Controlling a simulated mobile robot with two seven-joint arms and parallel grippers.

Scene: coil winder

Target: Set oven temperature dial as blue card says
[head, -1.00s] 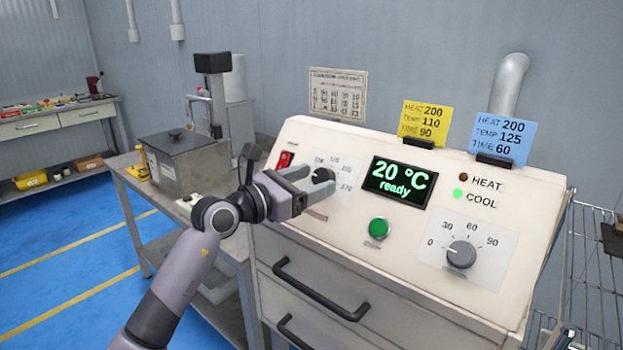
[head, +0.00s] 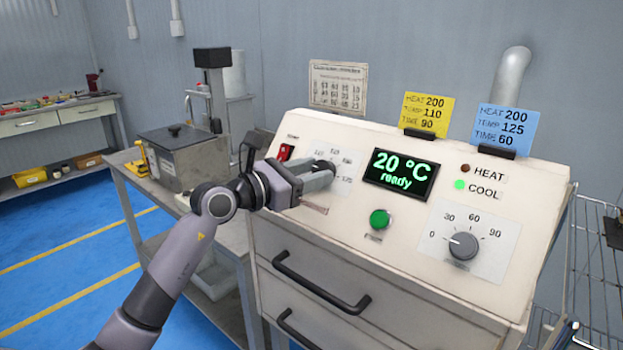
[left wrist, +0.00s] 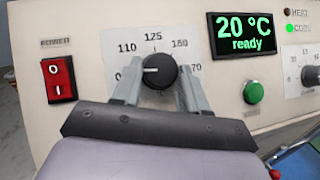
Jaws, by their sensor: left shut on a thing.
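The blue card (head: 505,127) stands in a clip at the panel's top right and reads HEAT 200, TEMP 125, TIME 60. The temperature dial (left wrist: 158,71) is a black knob with a white pointer, on a scale marked 0, 110, 125, 150 and 170. Its pointer aims left, close to the 0 mark. My left gripper (head: 328,172) is shut on this dial, one finger on each side. The fingers (left wrist: 158,92) also show in the left wrist view. In the head view they partly hide the dial and its scale. My right gripper is out of view.
The display (head: 400,174) reads 20 °C, ready; the COOL lamp (head: 459,185) is lit green. A red power switch (left wrist: 59,78), a green button (head: 380,220) and a timer dial (head: 463,245) near 0 share the panel. A yellow card (head: 426,114) stands beside the blue one.

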